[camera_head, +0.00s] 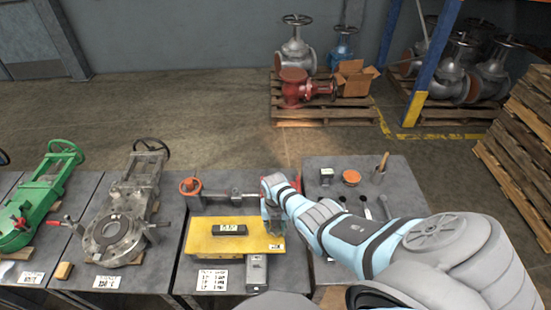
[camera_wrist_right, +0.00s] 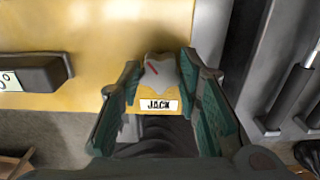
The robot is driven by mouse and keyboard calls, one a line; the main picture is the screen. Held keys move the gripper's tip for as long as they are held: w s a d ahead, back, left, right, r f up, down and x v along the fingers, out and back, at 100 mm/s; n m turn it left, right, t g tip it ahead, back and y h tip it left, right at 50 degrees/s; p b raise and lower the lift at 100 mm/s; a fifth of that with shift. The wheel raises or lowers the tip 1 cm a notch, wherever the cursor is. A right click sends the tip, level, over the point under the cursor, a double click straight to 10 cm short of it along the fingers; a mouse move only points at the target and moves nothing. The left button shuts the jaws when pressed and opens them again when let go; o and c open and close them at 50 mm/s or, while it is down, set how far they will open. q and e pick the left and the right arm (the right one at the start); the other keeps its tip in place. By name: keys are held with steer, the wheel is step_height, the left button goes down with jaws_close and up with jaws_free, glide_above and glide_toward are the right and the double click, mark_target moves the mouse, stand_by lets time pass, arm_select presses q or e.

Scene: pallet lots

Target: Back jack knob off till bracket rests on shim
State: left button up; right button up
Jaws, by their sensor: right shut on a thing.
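The yellow bracket (camera_head: 205,241) lies flat-looking on the grey bench, with a dark bar-shaped piece (camera_head: 230,230) on top that bears a pale label. The jack knob (camera_wrist_right: 160,78) is grey with a red mark and stands beside a "JACK" label on the yellow surface in the right wrist view. My right gripper (camera_head: 274,212) is at the bracket's right end. In the wrist view its teal fingers (camera_wrist_right: 161,68) close around the knob from both sides. I cannot make out the shim or any gap under the bracket. My left gripper is not in view.
A shaft with an orange disc (camera_head: 190,187) lies behind the bracket. A grey box (camera_head: 257,268) and printed card (camera_head: 212,280) are in front. An orange-topped tin (camera_head: 351,177) stands on the right bench (camera_head: 335,163). Valves (camera_head: 122,225) occupy the left benches.

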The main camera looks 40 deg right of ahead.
mark_target(275, 229)
steer(key=shift+w+r+n, duration=0.1)
steer(key=shift+w+n, duration=0.05)
steer(key=shift+n, duration=0.15)
steer(key=o, duration=1.1)
steer(key=shift+o, duration=0.2)
step_height(275, 229, up, 12)
steer(key=shift+a, duration=0.15)
